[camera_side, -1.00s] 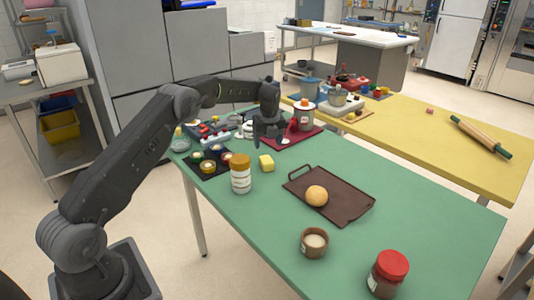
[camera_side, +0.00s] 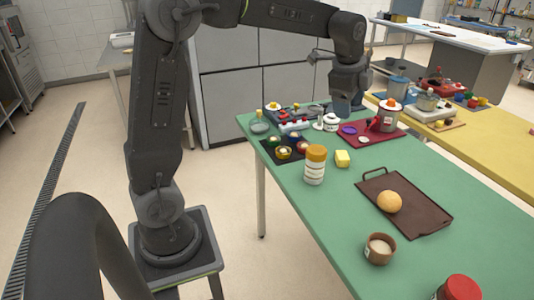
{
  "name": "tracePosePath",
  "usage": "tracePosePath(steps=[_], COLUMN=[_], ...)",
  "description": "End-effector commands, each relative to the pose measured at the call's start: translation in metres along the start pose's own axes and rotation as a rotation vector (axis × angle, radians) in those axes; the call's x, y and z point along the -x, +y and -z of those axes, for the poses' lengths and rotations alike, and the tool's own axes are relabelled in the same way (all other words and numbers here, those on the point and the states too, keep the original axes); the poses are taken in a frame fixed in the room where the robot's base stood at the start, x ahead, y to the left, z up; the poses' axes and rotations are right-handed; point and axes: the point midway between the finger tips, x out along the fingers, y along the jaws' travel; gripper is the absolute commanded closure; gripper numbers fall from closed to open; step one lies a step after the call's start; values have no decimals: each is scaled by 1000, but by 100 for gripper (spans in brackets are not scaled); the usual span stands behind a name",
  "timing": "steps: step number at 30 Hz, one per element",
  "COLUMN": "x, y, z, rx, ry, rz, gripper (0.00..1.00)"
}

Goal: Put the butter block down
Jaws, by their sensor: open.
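The yellow butter block (camera_side: 342,158) lies on the green table (camera_side: 300,215), just right of a white jar with an orange lid (camera_side: 315,165). Nothing is touching it. My gripper (camera_side: 344,110) points down near the back edge of the table, beyond the butter block and apart from it. It is open, and I see nothing held in it. Its fingertips are small and dark in this view.
A brown tray (camera_side: 425,222) with a round bun (camera_side: 389,202) lies to the right. A small brown pot (camera_side: 379,248) and a red-lidded jar (camera_side: 460,288) are nearer. A dark red tray (camera_side: 385,137) and a dark muffin tray (camera_side: 270,150) crowd the back.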

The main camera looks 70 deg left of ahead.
Motion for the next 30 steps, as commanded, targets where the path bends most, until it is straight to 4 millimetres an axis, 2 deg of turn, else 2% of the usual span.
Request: tracePosePath(steps=[1, 6, 9, 12, 15, 18, 21, 30], x=[18, 53, 62, 63, 58, 53, 50, 48], y=[24, 102, 149, 191, 224, 245, 255, 258], z=[1, -5, -13, -22, -30, -35, -38, -39], rx=[83, 407, 598, 772, 913, 1011, 1063, 1080], ry=[19, 88, 135, 180, 218, 243, 256, 257], rz=[19, 52, 58, 55, 45, 34, 27, 24], gripper=[30, 30, 30, 30, 30, 30, 30, 30])
